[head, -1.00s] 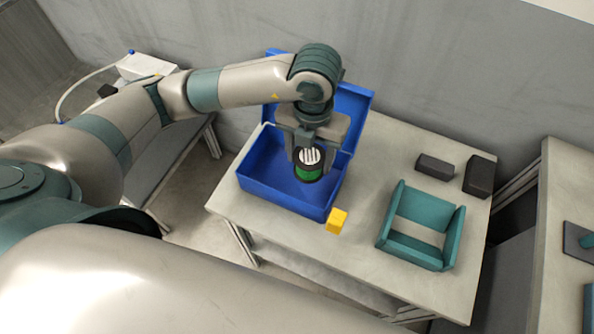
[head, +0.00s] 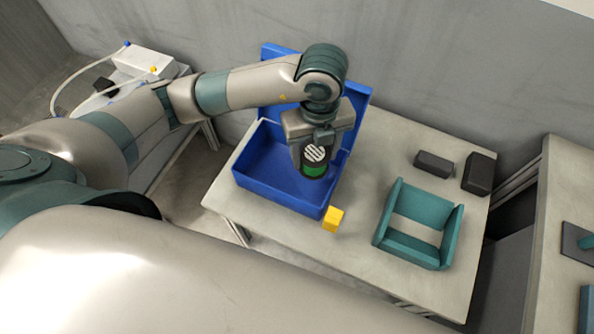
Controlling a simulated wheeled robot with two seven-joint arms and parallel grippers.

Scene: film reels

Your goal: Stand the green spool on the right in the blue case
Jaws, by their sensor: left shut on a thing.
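The blue case (head: 262,180) stands on the left part of the grey table, with its lid raised at the back. My left gripper (head: 314,160) points down over the right side of the case and is shut on the green spool (head: 314,171). The spool has a dark rim and a striped pale face, and green shows at its lower part. The gripper hides some of it. I cannot tell whether the spool touches the case floor. The left part of the case looks empty. My right gripper is not in view.
A yellow block (head: 333,219) sits just in front of the case's right corner. A teal open holder (head: 418,222) stands to the right on the table (head: 290,232). Two dark blocks (head: 434,164) (head: 478,173) lie behind it. A wall rises behind the table.

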